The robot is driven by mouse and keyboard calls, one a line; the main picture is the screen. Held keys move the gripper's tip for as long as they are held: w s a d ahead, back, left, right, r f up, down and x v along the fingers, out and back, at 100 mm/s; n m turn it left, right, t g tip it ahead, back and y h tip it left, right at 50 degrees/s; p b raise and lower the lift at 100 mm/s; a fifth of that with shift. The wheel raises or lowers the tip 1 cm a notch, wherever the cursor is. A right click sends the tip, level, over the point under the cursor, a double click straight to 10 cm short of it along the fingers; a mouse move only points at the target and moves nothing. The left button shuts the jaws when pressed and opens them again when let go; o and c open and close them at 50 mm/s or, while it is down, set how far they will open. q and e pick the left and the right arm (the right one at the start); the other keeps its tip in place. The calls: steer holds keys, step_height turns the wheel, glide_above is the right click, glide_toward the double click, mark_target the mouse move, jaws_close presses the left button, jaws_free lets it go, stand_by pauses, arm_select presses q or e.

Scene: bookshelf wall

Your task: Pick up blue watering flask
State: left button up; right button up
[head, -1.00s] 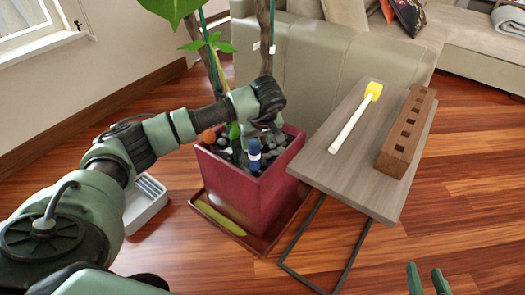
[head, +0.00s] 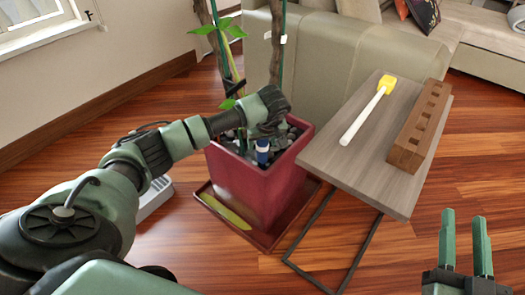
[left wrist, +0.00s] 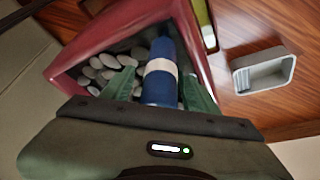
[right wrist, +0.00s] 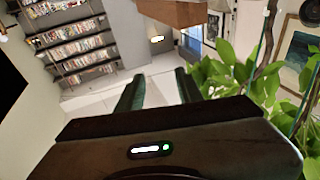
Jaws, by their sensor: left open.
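The blue flask (head: 262,147) with a white band stands in the dark red plant pot (head: 240,180), among grey stones. My left gripper is right over it in the head view and hides its upper part. In the left wrist view the flask (left wrist: 162,50) lies between the two fingers of my left gripper (left wrist: 158,88), which is open around it. Whether a finger touches it, I cannot tell. My right gripper (head: 464,218) is open and empty at the lower right; its fingers also show in the right wrist view (right wrist: 158,88).
Plant stems (head: 278,50) rise from the pot behind my left gripper. A side table (head: 345,165) on the right holds a white stick with a yellow head (head: 370,108) and a brown block with holes (head: 420,125). A grey tray (left wrist: 262,73) lies on the floor.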

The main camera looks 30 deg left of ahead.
arm_select(q)
steer(key=shift+c, duration=0.3)
jaws_close()
